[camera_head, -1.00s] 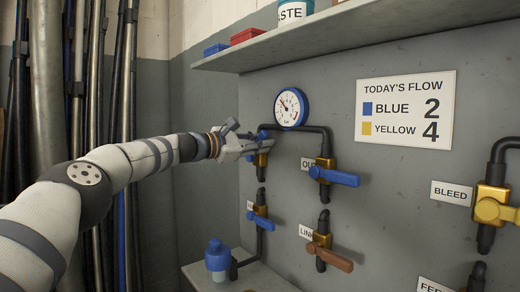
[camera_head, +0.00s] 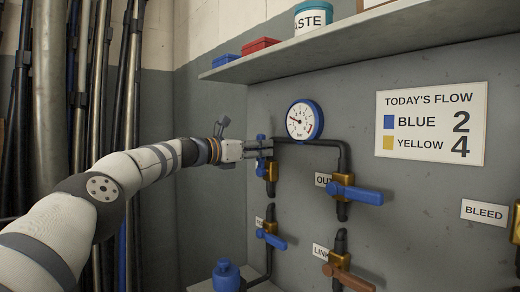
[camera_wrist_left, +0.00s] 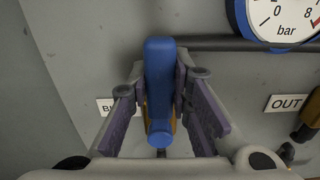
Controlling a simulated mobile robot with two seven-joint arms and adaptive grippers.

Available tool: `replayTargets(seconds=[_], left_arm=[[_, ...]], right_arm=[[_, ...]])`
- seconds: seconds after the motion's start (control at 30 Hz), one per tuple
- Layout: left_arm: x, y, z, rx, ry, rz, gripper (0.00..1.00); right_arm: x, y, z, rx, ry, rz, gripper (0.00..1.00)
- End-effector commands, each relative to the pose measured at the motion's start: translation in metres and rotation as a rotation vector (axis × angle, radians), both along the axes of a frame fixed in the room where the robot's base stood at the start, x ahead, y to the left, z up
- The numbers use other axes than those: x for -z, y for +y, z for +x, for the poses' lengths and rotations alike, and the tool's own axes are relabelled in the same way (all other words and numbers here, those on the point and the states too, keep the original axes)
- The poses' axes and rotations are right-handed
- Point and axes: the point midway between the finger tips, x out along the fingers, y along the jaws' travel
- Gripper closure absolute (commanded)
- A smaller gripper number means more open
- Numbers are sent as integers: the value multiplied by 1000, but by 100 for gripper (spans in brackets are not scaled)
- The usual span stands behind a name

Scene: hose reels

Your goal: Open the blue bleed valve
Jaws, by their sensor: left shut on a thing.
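The blue bleed valve (camera_head: 261,169) is at the upper left of the pipework, left of the gauge, with its brass body below the pipe. My left gripper (camera_head: 268,148) reaches it from the left and partly covers it in the head view. In the left wrist view the blue handle (camera_wrist_left: 159,85) stands between the two purple-grey fingers of my left gripper (camera_wrist_left: 160,100), which are shut on it. A label (camera_wrist_left: 105,104) starting with "B" is mostly hidden behind a finger. My right gripper is in neither view.
A blue-rimmed gauge (camera_head: 304,119) sits close right of the gripper. The OUT valve (camera_head: 355,194), another blue-handled valve (camera_head: 271,240) and the brown LINK valve (camera_head: 347,277) are nearby. A shelf (camera_head: 340,47) overhangs above. Open space lies in front of the wall.

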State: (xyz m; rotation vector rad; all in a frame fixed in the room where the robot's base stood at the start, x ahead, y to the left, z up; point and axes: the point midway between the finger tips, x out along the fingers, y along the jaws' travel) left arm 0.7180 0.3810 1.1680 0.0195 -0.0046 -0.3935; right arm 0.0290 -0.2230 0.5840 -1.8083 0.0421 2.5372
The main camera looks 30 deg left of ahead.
Motion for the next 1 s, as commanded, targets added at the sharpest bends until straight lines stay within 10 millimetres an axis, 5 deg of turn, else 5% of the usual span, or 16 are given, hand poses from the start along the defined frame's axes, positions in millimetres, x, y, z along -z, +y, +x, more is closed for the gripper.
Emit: replayTargets(seconds=[0.6,0.63,0.7,1.0], left_arm=[[-4,0,0,-3,8,-39,100],[-4,0,0,-3,8,-39,77],[-3,0,0,-2,8,-39,61],[-1,1,0,-2,12,-35,60]], right_arm=[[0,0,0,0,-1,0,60],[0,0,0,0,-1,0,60],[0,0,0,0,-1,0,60],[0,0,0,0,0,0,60]])
